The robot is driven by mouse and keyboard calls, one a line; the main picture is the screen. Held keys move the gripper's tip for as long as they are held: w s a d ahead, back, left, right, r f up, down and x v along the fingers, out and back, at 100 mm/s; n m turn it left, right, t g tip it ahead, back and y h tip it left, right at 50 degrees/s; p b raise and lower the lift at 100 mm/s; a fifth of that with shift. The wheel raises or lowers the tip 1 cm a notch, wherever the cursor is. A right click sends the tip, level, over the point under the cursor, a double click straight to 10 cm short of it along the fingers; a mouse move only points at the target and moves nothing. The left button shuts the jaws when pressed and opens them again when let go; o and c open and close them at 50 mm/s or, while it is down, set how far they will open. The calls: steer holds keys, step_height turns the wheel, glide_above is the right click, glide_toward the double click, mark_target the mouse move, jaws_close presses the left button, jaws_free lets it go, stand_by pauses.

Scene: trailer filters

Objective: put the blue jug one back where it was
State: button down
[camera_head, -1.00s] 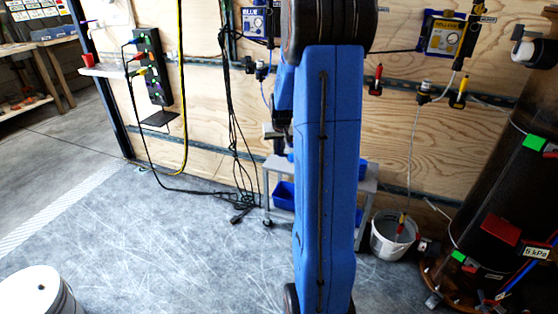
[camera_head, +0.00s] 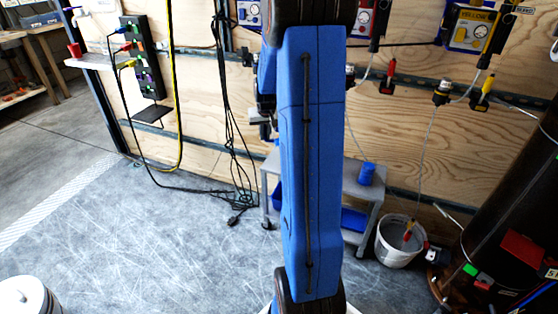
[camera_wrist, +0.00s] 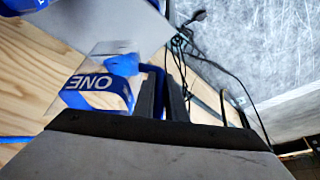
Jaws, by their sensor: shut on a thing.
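The blue jug one (camera_wrist: 98,94) is a clear vessel with a blue band lettered ONE and a blue handle. It shows tilted in the wrist view, beside my fingers. My gripper (camera_wrist: 165,97) is shut on its handle, which is partly hidden between the dark fingers. In the head view my blue arm blocks the middle, and the jug cannot be made out there. A grey cart (camera_head: 375,190) stands by the wall, partly behind my arm. A small blue container (camera_head: 366,174) stands on its top, with a thin line running down to it.
A white bucket (camera_head: 390,255) stands on the floor right of the cart. A dark cylindrical tank (camera_head: 505,215) is at far right. Cables (camera_head: 232,175) hang down the wooden wall and lie on the floor. A white drum (camera_head: 28,296) is at lower left. The floor at left is largely clear.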

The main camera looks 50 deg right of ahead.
step_height(320, 180, up, 6)
steer(key=shift+s+a+r, duration=0.1)
steer(key=shift+r, duration=0.15)
steer(key=shift+s+f, duration=0.1)
steer(key=shift+f, duration=0.25)
step_height(320, 180, down, 16)
steer(key=shift+f, duration=0.1)
stand_by(0.3)
steer(key=c, duration=1.9)
jaws_free()
steer(key=shift+f, duration=0.1)
steer(key=shift+o, duration=0.5)
